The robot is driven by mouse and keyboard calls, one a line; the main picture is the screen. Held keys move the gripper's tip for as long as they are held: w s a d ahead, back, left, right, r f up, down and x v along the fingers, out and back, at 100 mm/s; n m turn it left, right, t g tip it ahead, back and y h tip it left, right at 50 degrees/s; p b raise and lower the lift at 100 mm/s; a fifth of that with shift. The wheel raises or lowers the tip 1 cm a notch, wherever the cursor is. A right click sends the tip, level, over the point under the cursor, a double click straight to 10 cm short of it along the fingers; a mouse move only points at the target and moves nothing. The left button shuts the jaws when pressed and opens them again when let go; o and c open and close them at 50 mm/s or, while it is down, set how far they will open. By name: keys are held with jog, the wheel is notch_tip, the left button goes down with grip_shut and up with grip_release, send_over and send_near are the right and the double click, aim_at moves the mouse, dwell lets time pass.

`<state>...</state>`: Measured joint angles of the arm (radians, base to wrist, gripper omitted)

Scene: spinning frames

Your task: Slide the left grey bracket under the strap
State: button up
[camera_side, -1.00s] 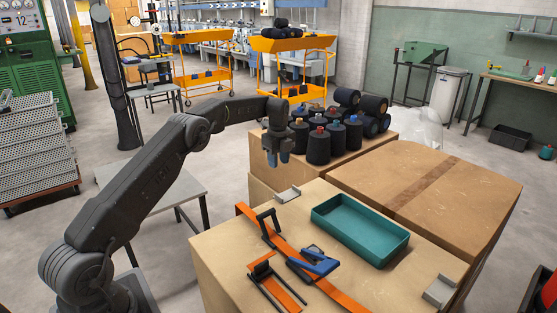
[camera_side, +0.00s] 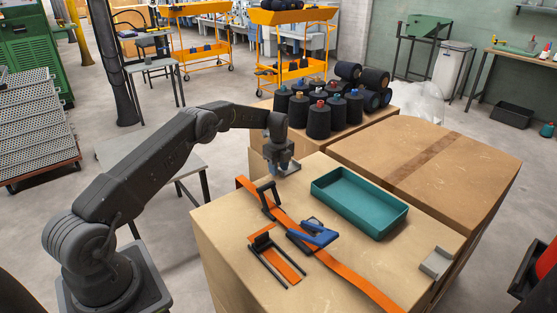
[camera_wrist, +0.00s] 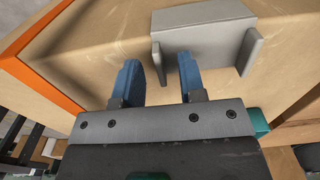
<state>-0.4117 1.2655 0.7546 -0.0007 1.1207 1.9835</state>
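The left grey bracket (camera_side: 291,169), a small channel with raised end walls, lies near the box's far left edge. My gripper (camera_side: 279,167) is down at it and hides part of it in the side view. In the wrist view the bracket (camera_wrist: 205,40) is ahead of my gripper (camera_wrist: 158,78). The blue fingers are apart, one on each side of the bracket's left wall, with gaps visible. The orange strap (camera_side: 355,286) runs across the box top, left of and in front of the bracket; its edge shows in the wrist view (camera_wrist: 38,85).
A black loop (camera_side: 266,194) and a blue-handled buckle (camera_side: 313,234) sit along the strap. An orange piece with black rails (camera_side: 283,266) lies in front. Dark cones (camera_side: 318,120) stand behind.

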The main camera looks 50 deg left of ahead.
jog(key=shift+f, duration=0.15)
grip_shut()
dwell(0.4)
